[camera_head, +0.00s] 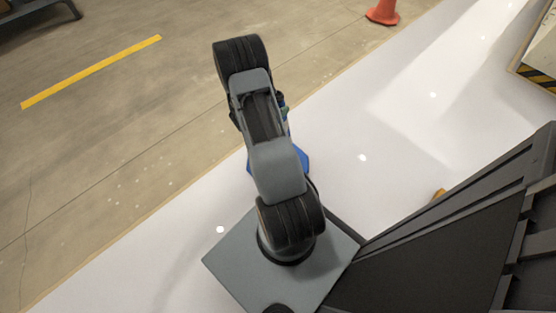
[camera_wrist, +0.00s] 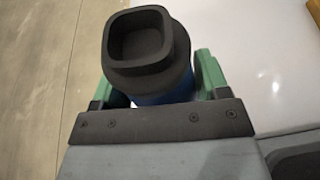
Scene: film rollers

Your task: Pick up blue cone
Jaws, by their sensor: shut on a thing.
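The blue cone shows in the head view as a blue base (camera_head: 303,159) on both sides of my arm, which hides most of it. In the wrist view, a dark squarish hollow top sits above the blue body (camera_wrist: 165,98). My gripper (camera_wrist: 155,82) has its green fingers on either side of the cone's upper part and is shut on it. In the head view, my gripper is mostly hidden behind the arm. I cannot tell whether the cone's base touches the floor.
An orange cone (camera_head: 383,12) stands at the top of the head view. A yellow line (camera_head: 92,72) marks the concrete floor. A white strip (camera_head: 350,110) runs diagonally, largely clear. A black-and-yellow striped edge (camera_head: 535,76) lies at the right.

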